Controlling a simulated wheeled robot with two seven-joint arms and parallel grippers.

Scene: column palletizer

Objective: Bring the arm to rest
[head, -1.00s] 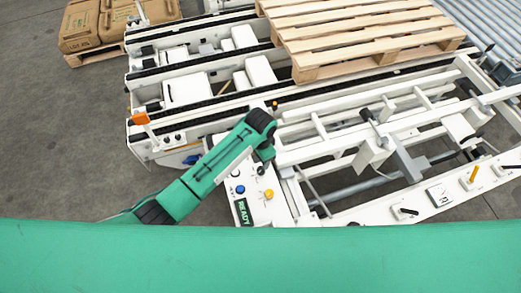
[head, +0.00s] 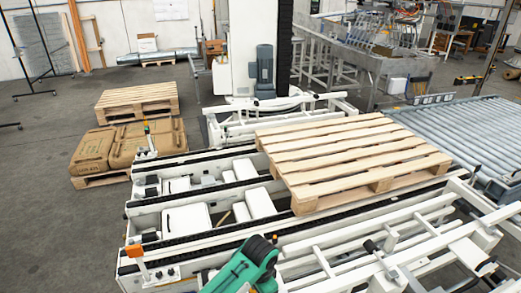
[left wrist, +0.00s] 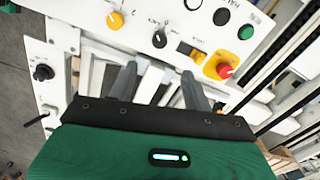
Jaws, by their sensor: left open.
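My left arm, green, shows at the bottom centre of the head view; its gripper is hidden there. In the left wrist view my left gripper (left wrist: 160,85) has its two grey fingers apart, with nothing between them. It is over a white control panel (left wrist: 140,14) with a red button on a yellow base (left wrist: 224,66), a yellow knob (left wrist: 115,20), black knobs and a green button (left wrist: 246,33). I cannot tell whether the fingers touch the panel. My right gripper is in neither view.
A wooden pallet (head: 350,155) lies on the white chain conveyor (head: 190,240). A roller conveyor (head: 460,130) is at the right. Brown sacks (head: 130,146) and an empty pallet (head: 137,101) are at the left.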

